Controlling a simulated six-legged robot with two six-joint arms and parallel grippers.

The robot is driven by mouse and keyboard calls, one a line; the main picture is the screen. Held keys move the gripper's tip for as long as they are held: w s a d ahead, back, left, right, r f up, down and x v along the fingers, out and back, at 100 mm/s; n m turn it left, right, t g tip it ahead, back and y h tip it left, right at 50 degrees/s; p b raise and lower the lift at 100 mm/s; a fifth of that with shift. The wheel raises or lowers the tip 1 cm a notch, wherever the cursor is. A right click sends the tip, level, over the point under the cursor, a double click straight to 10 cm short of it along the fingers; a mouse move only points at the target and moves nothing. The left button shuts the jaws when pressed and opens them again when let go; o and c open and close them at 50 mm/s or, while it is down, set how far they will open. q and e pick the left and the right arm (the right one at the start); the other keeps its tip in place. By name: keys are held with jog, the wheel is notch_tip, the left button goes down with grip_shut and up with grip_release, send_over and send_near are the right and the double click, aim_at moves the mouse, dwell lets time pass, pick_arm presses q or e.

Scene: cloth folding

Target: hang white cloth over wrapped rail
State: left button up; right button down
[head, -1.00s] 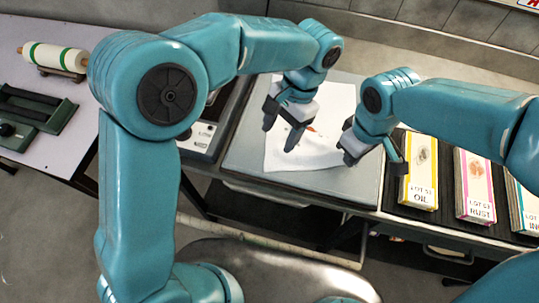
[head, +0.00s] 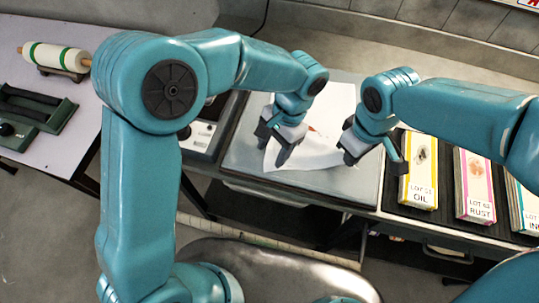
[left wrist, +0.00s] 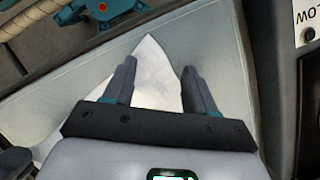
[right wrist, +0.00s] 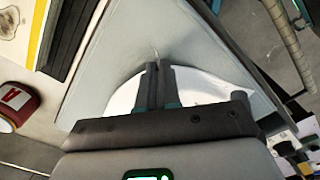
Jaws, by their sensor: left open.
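The white cloth (head: 312,148) lies on a grey board (head: 245,150) in the middle of the head view, partly hidden by my grippers. My left gripper (head: 275,150) is open at the cloth's near left corner. In the left wrist view, the pointed corner of the cloth (left wrist: 155,75) shows between the spread fingers (left wrist: 159,68). My right gripper (head: 350,158) is at the near right corner. In the right wrist view its fingers (right wrist: 158,68) are together on the cloth (right wrist: 195,85).
Boxes labelled OIL (head: 418,170) and RUST (head: 475,185) stand right of the board. A green tray (head: 50,125) lies on the left table (head: 75,100). A grey device (head: 203,135) sits left of the board. There is a gap between the tables.

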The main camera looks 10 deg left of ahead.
pick_arm(q)
jog(key=shift+f, duration=0.1)
grip_shut()
notch_tip(320, 180, up, 5)
jog(key=shift+r, duration=0.1)
dwell(0.3)
